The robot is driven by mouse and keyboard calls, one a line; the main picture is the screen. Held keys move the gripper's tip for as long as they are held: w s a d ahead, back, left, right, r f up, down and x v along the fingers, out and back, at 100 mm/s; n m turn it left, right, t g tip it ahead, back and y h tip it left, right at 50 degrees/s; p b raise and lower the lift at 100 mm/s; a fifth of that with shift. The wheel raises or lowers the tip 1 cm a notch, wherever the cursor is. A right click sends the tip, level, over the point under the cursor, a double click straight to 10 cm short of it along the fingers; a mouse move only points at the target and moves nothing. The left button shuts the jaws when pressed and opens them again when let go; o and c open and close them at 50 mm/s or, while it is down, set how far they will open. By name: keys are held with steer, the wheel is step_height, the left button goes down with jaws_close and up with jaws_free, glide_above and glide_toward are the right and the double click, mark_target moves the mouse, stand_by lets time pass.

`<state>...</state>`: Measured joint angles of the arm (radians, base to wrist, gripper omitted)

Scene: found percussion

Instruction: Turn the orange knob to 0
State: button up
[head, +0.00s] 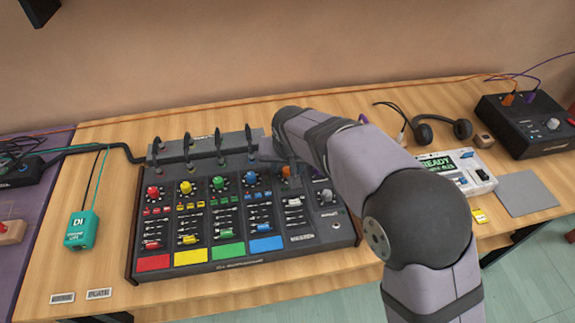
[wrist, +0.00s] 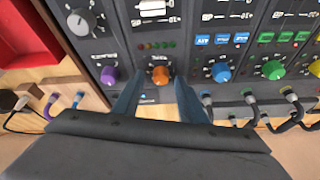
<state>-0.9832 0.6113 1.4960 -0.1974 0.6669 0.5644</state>
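The orange knob (wrist: 160,76) is on the black mixer (wrist: 190,52) in the wrist view, between the blue-grey fingers of my gripper (wrist: 158,84). The fingers are apart, with a narrow gap visible on each side of the knob. In the head view my gripper (head: 288,163) is over the back right part of the mixer (head: 240,263) and mostly covers the orange knob. I cannot read the knob's pointer or any 0 mark.
A blue knob (wrist: 221,72) and a purple knob (wrist: 109,76) flank the orange one. Upright cable plugs (head: 221,141) line the mixer's back edge. A display device (head: 450,170) and headphones (head: 443,130) are to the right. A teal DI box (head: 82,230) is at the left.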

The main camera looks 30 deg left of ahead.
jaws_close()
